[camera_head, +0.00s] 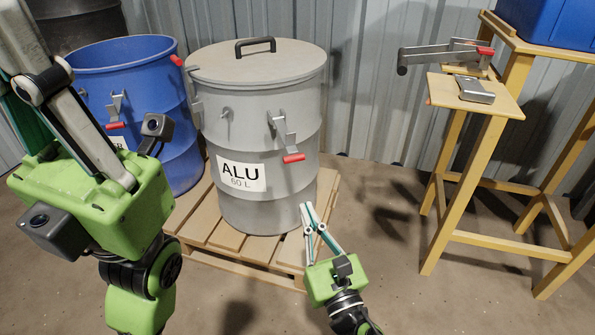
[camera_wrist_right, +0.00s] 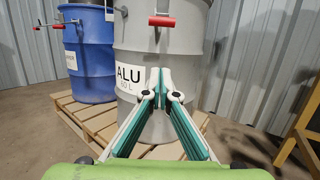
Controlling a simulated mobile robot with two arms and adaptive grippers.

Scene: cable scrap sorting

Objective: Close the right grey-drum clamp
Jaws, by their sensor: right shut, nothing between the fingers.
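The grey drum (camera_head: 258,105), labelled ALU 60 L, stands on a wooden pallet with its lid on. Its right clamp (camera_head: 282,135) hangs on the drum's front right side, with a red-tipped lever (camera_head: 293,158) pointing down and outward. In the right wrist view the red tip (camera_wrist_right: 162,20) shows at the top centre. I cannot tell whether this clamp is latched. My right gripper (camera_head: 308,217) is shut and empty, below and in front of the clamp, apart from it. Its fingertips meet in the wrist view (camera_wrist_right: 160,78). My left gripper (camera_head: 70,125) is large at the left; its finger opening is unclear.
The grey drum's left clamp has a red tip (camera_head: 177,61) raised near the rim. A blue drum (camera_head: 135,75) stands left on the pallet (camera_head: 215,245). A yellow wooden stand (camera_head: 440,220) with a metal tool stands right. Floor between pallet and stand is clear.

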